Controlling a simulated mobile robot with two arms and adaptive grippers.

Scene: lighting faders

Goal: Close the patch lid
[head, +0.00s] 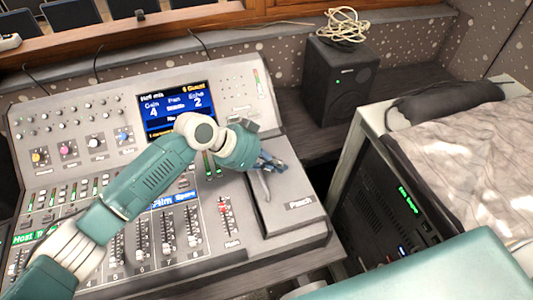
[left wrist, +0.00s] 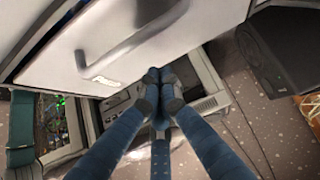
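The patch lid (head: 292,190) is a grey panel at the right end of the mixing console, with "Patch" on its front. A curved grey handle (head: 259,187) shows on it, partly behind my left gripper (head: 272,163). I cannot tell how far the lid stands open. In the left wrist view a pale panel with a bar handle (left wrist: 135,45) fills the top. My left gripper (left wrist: 160,78) has its fingertips together with nothing visible between them, just below that panel; contact is unclear. My right gripper is not in view.
The console's screen (head: 177,106), faders (head: 168,232) and knobs lie left of the lid, partly under my left arm. A black speaker (head: 340,78) with a coiled cable (head: 342,24) stands behind right. A black rack unit (head: 385,205) stands to the right.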

